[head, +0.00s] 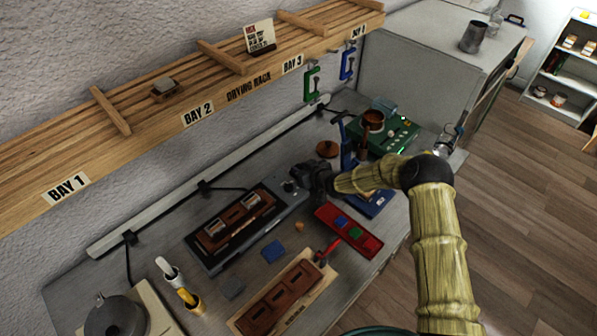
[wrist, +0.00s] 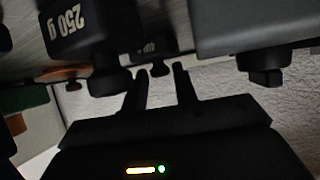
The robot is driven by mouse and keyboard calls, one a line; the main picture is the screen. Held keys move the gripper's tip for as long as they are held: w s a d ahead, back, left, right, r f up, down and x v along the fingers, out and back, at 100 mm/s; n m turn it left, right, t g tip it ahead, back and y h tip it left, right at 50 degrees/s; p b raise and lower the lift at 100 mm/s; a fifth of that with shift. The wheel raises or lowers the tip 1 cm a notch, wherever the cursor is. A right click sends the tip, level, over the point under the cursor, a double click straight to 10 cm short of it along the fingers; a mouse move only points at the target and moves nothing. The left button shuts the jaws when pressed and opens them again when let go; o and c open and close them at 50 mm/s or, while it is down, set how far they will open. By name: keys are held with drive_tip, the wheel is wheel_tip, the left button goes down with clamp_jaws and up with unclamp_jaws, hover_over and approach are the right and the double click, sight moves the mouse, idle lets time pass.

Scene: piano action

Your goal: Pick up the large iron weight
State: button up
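A black block-shaped weight marked "250 g" (wrist: 75,30) is at the upper left of the wrist view, with a dark knob on its lower side in the picture. It looks the larger of two such weights; the smaller or farther one (wrist: 147,47) has a label I cannot read. My gripper (wrist: 161,70) is open, its two dark fingers apart with nothing gripped. The farther weight's small knob shows in the gap, beyond the fingertips. The 250 g weight is left of the fingers. In the head view my gripper (head: 316,182) is a dark shape over the bench; I cannot separate the weights from it.
A grey and black device (head: 215,262) bearing a brown mould is left of my gripper. A red tray (head: 350,232) with coloured blocks and a blue stand (head: 347,150) are close to my arm. The wooden drying rack (head: 240,85) overhangs the bench's back.

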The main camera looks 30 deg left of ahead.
clamp_jaws()
drive_tip(key=shift+r, duration=0.15)
wheel_tip(320, 180, up, 10)
drive_tip(key=b, duration=0.3)
idle(0.6)
